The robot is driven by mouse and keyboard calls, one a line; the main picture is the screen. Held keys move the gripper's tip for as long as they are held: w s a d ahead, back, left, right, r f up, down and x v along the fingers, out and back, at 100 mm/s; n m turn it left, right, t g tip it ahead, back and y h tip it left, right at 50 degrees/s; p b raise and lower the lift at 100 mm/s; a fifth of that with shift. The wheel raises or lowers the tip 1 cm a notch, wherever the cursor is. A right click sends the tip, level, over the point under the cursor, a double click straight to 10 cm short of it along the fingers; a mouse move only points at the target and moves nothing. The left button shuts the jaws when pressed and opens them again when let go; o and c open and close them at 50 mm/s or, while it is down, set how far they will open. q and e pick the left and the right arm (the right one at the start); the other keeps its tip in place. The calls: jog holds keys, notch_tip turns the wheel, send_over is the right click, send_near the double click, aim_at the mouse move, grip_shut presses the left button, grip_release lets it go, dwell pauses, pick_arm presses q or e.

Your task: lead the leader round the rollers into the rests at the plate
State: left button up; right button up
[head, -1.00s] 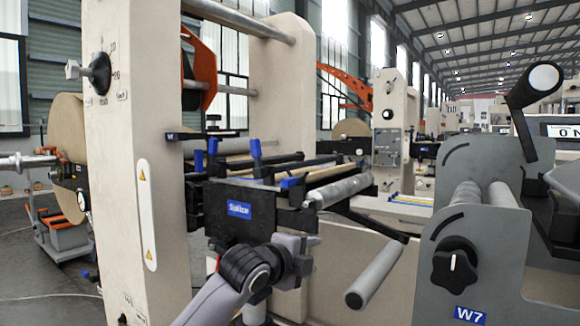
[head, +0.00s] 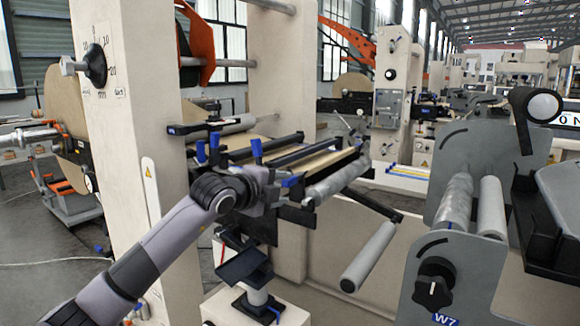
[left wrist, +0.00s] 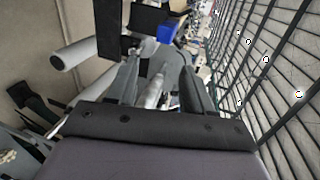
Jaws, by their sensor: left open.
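The brown kraft web (head: 322,160), which looks like the leader, lies over the splice table in the head view; its front end cannot be made out. A silver roller (head: 338,184) runs along the table's front edge. A lower grey roller (head: 368,256) sticks out below it. Two more rollers (head: 455,203) (head: 491,208) stand by the grey W7 plate (head: 450,262). The rests cannot be told apart. My left gripper (head: 287,184) is at the table's near corner, partly hidden by its wrist. In the left wrist view its fingers (left wrist: 160,85) are apart, with nothing seen between them.
A cream upright (head: 135,150) stands left of the table. A black tray on a post (head: 243,262) stands below my left arm. A black knob (head: 433,284) juts from the W7 plate. Open space lies between the lower roller and that plate.

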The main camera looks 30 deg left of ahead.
aim_at(285, 182)
pick_arm(q)
notch_tip(285, 182, up, 6)
jog(key=a+p, duration=0.3)
jog(key=p, duration=0.3)
pick_arm(e)
notch_tip(285, 182, up, 7)
pick_arm(q)
jog(key=w+f+b, duration=0.1)
jog(key=w+f, duration=0.1)
jog(key=w+f+b, duration=0.4)
jog(key=f, duration=0.1)
jog(key=shift+w+d+f, duration=0.1)
jog(key=shift+w+d, duration=0.25)
jog(key=shift+w, duration=0.05)
jog(key=shift+x, duration=0.8)
pick_arm(e)
jog(key=shift+f, duration=2.6)
pick_arm(q)
grip_shut()
